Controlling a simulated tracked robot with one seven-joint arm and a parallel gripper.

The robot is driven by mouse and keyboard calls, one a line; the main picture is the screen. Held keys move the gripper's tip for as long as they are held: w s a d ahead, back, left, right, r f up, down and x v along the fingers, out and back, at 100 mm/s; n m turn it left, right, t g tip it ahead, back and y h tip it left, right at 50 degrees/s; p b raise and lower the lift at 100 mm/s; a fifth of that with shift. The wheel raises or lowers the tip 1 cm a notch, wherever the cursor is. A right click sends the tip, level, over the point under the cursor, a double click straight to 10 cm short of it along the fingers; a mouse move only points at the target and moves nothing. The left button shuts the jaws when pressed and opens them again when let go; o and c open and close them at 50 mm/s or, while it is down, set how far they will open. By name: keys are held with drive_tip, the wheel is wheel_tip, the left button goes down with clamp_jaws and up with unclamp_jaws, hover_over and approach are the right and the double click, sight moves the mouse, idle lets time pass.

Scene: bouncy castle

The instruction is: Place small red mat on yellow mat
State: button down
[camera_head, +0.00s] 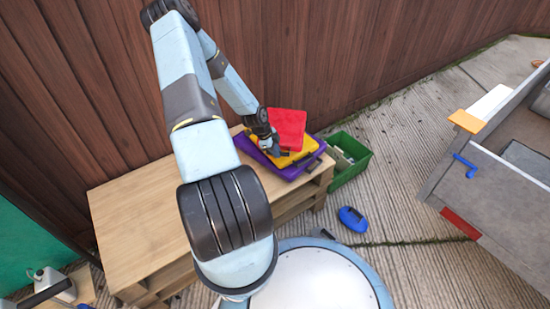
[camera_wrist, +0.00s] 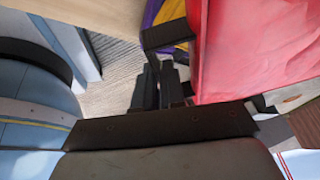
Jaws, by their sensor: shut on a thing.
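The small red mat (camera_head: 288,127) is in my gripper at the right end of the wooden table, over the yellow mat. It fills the right of the wrist view (camera_wrist: 250,50). The yellow mat (camera_head: 303,154) lies on a purple mat (camera_head: 313,164), and both show as a small patch behind the fingers in the wrist view. My gripper (camera_head: 272,147) is shut on the red mat at its near left side. Whether the red mat touches the yellow mat is hard to tell. My gripper hides part of the yellow mat.
The wooden table (camera_head: 140,220) is bare on its left part. A green crate (camera_head: 350,175) with things in it stands on the ground right of the table. A blue object (camera_head: 353,219) lies in front of it. A brown fence (camera_head: 330,50) rises behind.

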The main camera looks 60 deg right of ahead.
sight(279, 162)
drive_tip(key=f, duration=0.1)
drive_tip(key=d+f, duration=0.1)
drive_tip(key=f, duration=0.1)
drive_tip(key=w+f, duration=0.1)
drive_tip(key=f, duration=0.1)
drive_tip(key=shift+d+f, duration=0.25)
drive_tip(key=shift+d, duration=0.1)
drive_tip(key=c, duration=1.2)
unclamp_jaws()
